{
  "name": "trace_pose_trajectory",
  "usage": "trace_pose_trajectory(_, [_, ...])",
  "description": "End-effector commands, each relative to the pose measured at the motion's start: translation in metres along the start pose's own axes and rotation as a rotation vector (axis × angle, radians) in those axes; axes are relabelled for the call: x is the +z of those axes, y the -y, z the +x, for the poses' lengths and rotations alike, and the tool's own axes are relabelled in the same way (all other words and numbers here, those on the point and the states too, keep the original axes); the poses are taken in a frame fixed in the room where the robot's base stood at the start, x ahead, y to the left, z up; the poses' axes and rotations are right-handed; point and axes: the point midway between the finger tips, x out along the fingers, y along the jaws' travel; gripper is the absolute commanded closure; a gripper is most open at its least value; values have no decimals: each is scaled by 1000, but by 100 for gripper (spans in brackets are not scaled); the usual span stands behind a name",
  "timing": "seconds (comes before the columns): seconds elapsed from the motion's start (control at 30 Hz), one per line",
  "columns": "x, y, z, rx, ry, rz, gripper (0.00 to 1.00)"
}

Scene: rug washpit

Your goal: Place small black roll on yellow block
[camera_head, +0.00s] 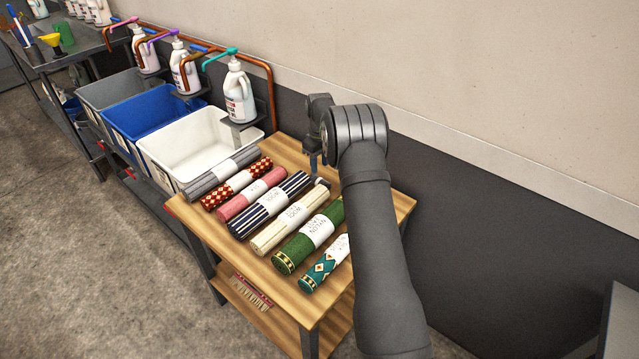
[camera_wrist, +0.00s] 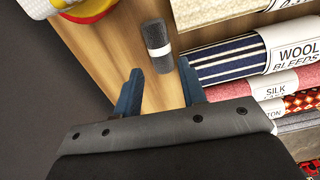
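The small black roll (camera_wrist: 158,46), dark grey-black with a white band, lies on the wooden table top in the wrist view. My gripper (camera_wrist: 160,68) is open, its two blue fingers apart and empty. The fingertips point at the near end of the roll, with the right finger close to its side. In the head view my gripper (camera_head: 315,160) hangs over the table's back part, and my arm hides part of the table. A rounded yellow-and-red thing (camera_wrist: 88,12) is cut off at the wrist view's top left; I cannot tell whether it is the yellow block.
Several larger labelled rolls lie side by side on the wooden table (camera_head: 205,240), including a striped roll (camera_head: 268,207) and a green roll (camera_head: 308,240). A white tub (camera_head: 190,150), a blue tub (camera_head: 150,112) and pump bottles (camera_head: 239,95) stand left and behind. A wall runs behind the table.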

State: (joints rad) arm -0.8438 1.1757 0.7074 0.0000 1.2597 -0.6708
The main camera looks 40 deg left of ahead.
Motion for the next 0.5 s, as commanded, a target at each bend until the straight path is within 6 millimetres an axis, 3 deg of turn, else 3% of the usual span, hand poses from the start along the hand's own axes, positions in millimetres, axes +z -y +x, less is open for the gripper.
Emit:
trace_pose_trajectory(0.1, [0, 0, 19, -1, 1, 0, 62])
trace_pose_trajectory(0.37, [0, 0, 34, 0, 0, 0, 62])
trace_pose_trajectory(0.5, [-1, -1, 51, -1, 1, 0, 62])
